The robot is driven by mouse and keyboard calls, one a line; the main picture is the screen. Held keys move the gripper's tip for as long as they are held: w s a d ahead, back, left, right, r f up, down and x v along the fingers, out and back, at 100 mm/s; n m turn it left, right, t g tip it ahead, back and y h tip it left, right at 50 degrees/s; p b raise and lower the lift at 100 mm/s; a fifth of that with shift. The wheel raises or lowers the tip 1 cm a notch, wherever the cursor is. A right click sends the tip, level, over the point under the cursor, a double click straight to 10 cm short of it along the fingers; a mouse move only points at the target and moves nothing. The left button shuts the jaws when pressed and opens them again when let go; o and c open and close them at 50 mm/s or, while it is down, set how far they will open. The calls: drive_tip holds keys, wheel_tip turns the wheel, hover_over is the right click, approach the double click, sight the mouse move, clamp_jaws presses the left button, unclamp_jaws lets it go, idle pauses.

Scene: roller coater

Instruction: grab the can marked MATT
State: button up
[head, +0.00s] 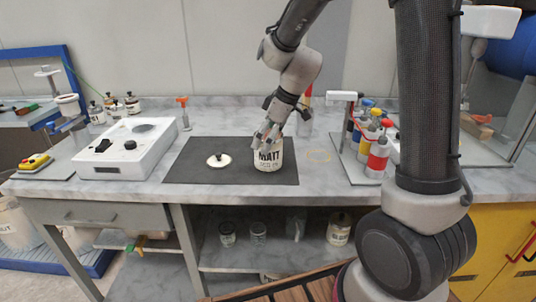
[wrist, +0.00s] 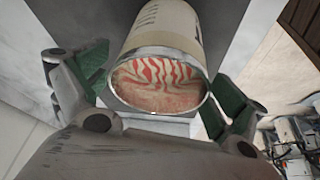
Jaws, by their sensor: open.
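The can marked MATT (head: 267,157) stands upright on the dark mat on the bench. It is cream-coloured with black letters. In the wrist view the can (wrist: 165,25) is open at the top, with streaky red and pale contents inside. My gripper (head: 268,135) is at the can's upper rim. In the wrist view my gripper (wrist: 160,90) is open, with one green-padded finger on each side of the can's mouth. I cannot tell whether either finger touches the wall.
A round lid with a black knob (head: 218,160) lies on the mat (head: 195,175) left of the can. A white box device (head: 125,148) stands further left. Several coloured bottles (head: 378,155) stand in a rack on the right. Jars and glasses sit on the shelf below.

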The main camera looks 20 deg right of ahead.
drive_tip(key=shift+x, duration=1.5)
drive_tip(key=shift+d, duration=0.1)
drive_tip(key=c, duration=1.3)
